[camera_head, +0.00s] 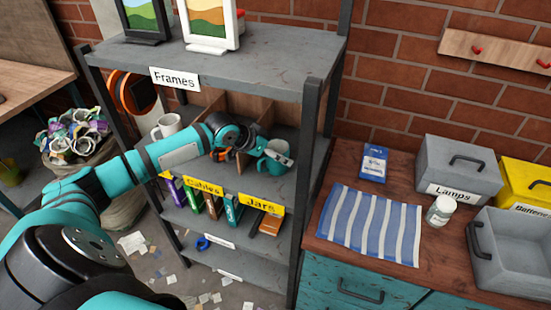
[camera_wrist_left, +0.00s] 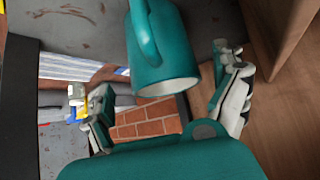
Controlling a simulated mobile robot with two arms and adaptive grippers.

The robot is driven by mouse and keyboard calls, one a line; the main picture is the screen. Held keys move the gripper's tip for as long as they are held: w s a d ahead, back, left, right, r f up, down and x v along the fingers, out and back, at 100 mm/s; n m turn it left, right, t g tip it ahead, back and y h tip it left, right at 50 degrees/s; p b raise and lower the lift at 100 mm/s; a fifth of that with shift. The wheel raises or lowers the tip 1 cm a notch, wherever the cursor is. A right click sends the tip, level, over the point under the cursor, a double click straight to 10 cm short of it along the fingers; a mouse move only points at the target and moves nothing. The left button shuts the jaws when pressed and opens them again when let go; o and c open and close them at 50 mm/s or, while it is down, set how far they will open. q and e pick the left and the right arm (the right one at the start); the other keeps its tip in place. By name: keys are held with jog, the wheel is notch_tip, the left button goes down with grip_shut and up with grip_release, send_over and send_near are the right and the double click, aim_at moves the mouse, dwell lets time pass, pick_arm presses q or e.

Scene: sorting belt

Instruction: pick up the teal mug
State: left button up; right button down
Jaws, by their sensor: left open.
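The teal mug (camera_head: 272,163) is on the right part of the shelf board under the top board, partly hidden by my left gripper (camera_head: 268,149). In the left wrist view the teal mug (camera_wrist_left: 165,62) lies ahead, between the lines of the two spread fingers of my left gripper (camera_wrist_left: 167,98), its handle toward the upper left. Gaps show between the mug and both fingers there. My left gripper is open and empty. My right gripper is not in view.
A white mug (camera_head: 168,126) stands left on the same board. The top board (camera_head: 270,75), labelled Frames, with picture frames, overhangs my arm. A dark post (camera_head: 304,190) rises right of the teal mug. Books (camera_head: 205,198) fill the board below. A wooden divider (camera_wrist_left: 285,45) is close right.

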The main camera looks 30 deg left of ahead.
pick_arm(q)
jog(key=p+x, duration=0.1)
jog(key=x, duration=0.4)
jog(key=shift+w+a+f, duration=0.1)
jog(key=shift+w+a, duration=0.05)
jog(key=shift+w, duration=0.1)
jog(key=shift+s, duration=0.15)
jog(key=shift+c, duration=0.9)
jog(key=c, duration=1.2)
jog(key=shift+c, duration=0.2)
